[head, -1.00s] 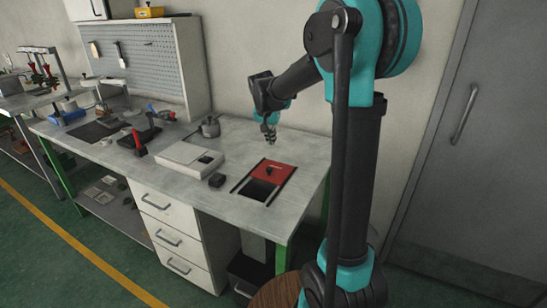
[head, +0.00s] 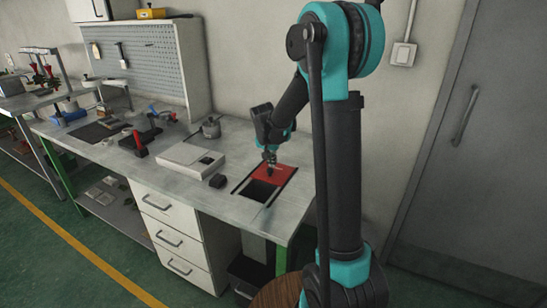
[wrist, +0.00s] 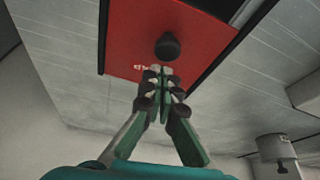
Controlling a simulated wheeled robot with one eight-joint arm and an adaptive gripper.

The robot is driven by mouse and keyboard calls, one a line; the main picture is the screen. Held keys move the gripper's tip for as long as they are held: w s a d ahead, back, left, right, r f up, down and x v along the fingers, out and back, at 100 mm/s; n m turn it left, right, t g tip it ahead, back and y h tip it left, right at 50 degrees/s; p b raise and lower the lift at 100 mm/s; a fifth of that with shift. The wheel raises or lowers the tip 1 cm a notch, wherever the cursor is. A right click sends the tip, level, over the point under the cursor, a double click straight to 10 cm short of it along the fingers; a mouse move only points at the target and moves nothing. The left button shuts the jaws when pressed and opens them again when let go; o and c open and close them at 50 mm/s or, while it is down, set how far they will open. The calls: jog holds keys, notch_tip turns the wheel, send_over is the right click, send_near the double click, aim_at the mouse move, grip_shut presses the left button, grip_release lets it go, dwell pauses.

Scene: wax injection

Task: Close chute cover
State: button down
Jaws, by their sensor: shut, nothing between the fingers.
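The red chute cover (head: 279,174) lies flat in its dark rails on the workbench. A dark square opening (head: 259,191) is uncovered in front of it, so the chute stands partly open. In the wrist view the red cover (wrist: 138,38) carries a round black knob (wrist: 168,46). My gripper (head: 271,163) points down over the cover. In the wrist view my gripper (wrist: 157,72) has its fingertips together and empty, beside the knob. A small gap seems to separate the tips from the knob; contact cannot be told. The knob is hard to make out in the head view.
A metal pot (head: 211,128) stands behind the box. A wall (head: 402,130) is close behind the bench. Bare tabletop surrounds the rails.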

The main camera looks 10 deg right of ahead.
jog(key=shift+s+a, duration=0.1)
jog(key=shift+s, duration=0.1)
jog(key=s+a, duration=0.7)
jog(key=s, duration=0.3)
jog(key=shift+s+a, duration=0.25)
jog(key=shift+a, duration=0.05)
jog(key=shift+f, duration=0.1)
